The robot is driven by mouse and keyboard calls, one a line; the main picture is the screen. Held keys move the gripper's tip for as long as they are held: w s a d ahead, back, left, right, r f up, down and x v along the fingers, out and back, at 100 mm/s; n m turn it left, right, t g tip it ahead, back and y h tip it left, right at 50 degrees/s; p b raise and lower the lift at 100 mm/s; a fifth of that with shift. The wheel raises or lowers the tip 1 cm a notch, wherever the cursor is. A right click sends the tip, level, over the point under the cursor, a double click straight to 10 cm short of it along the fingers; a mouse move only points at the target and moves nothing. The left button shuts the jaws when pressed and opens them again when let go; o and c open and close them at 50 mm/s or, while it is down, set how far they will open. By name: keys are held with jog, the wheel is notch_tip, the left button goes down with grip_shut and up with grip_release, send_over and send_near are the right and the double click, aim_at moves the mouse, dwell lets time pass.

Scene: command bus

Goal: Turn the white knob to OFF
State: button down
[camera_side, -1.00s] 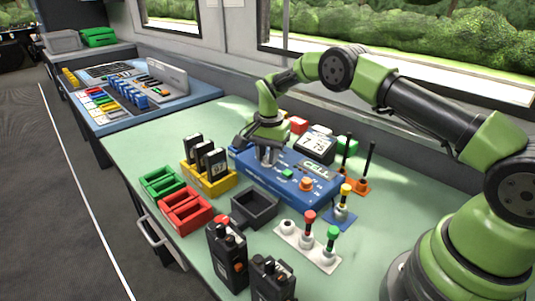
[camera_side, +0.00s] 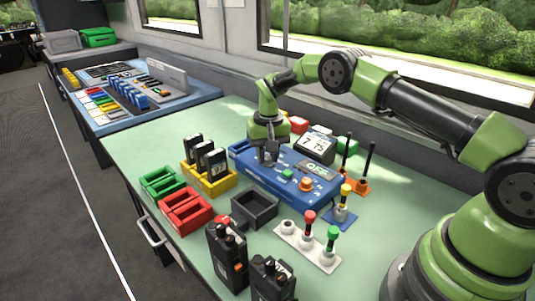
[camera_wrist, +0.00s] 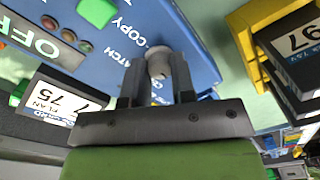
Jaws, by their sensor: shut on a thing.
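The white knob (camera_wrist: 158,60) sits on the blue radio console (camera_side: 300,186), between the two fingers of my gripper (camera_wrist: 157,68) in the wrist view. My gripper is shut on it. In the side view my gripper (camera_side: 268,157) points down at the console's left part and hides the knob. The console's small display (camera_side: 320,169) reads OFF; it also shows upside down in the wrist view (camera_wrist: 38,40). The labels around the knob are partly covered by the fingers, and I cannot read where its pointer stands.
A yellow holder with black radios (camera_side: 210,180) is left of the console. A dark tray (camera_side: 254,208), red bins (camera_side: 186,210) and a white plate with coloured knobs (camera_side: 308,247) stand in front.

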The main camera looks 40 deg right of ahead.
aim_at(268, 157)
jog(key=shift+n, duration=0.4)
jog(key=c, duration=0.9)
grip_release()
jog(key=shift+c, duration=0.2)
notch_tip(268, 157, up, 10)
